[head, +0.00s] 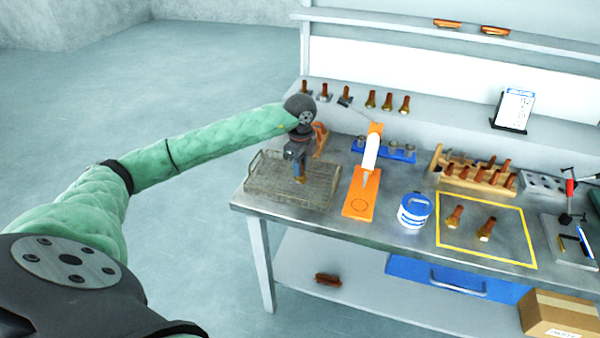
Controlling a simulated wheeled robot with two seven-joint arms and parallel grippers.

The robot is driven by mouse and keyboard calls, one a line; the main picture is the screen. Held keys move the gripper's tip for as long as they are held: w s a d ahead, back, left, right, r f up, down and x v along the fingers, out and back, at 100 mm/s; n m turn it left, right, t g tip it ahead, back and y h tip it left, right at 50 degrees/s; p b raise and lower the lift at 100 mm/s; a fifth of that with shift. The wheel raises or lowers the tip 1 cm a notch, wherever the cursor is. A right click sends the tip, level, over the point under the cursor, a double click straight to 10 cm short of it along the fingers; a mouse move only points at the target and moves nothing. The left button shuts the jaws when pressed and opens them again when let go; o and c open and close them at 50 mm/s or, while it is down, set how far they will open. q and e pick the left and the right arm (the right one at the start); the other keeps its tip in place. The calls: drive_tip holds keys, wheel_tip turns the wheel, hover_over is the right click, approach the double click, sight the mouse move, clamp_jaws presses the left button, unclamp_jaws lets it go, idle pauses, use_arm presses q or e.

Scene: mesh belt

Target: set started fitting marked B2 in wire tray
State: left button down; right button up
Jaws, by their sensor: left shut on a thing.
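The wire tray (268,192), a grey mesh basket, stands at the left end of the metal bench. My left gripper (299,172) points down over the right part of the tray and is shut on a small fitting (299,180). Only the lower end of the fitting shows, low over the tray; I cannot tell whether it touches the mesh. Any marking on it is too small to read. My right gripper is not in view.
An orange stand (361,196) with a white tube is just right of the tray. A white-and-blue tub (414,211), a yellow-outlined area (465,252) with two fittings, and a wooden rack (476,179) lie further right. Several fittings stand on the ledge behind.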

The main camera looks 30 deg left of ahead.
use_arm(q)
drive_tip(key=shift+f+p, duration=0.75)
drive_tip(key=shift+f, duration=1.2)
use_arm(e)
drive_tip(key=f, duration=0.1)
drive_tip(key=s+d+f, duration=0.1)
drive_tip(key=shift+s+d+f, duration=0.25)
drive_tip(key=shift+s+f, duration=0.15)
use_arm(q)
drive_tip(key=shift+f, duration=0.1)
drive_tip(key=c, duration=1.5)
unclamp_jaws()
drive_tip(key=shift+o, duration=1)
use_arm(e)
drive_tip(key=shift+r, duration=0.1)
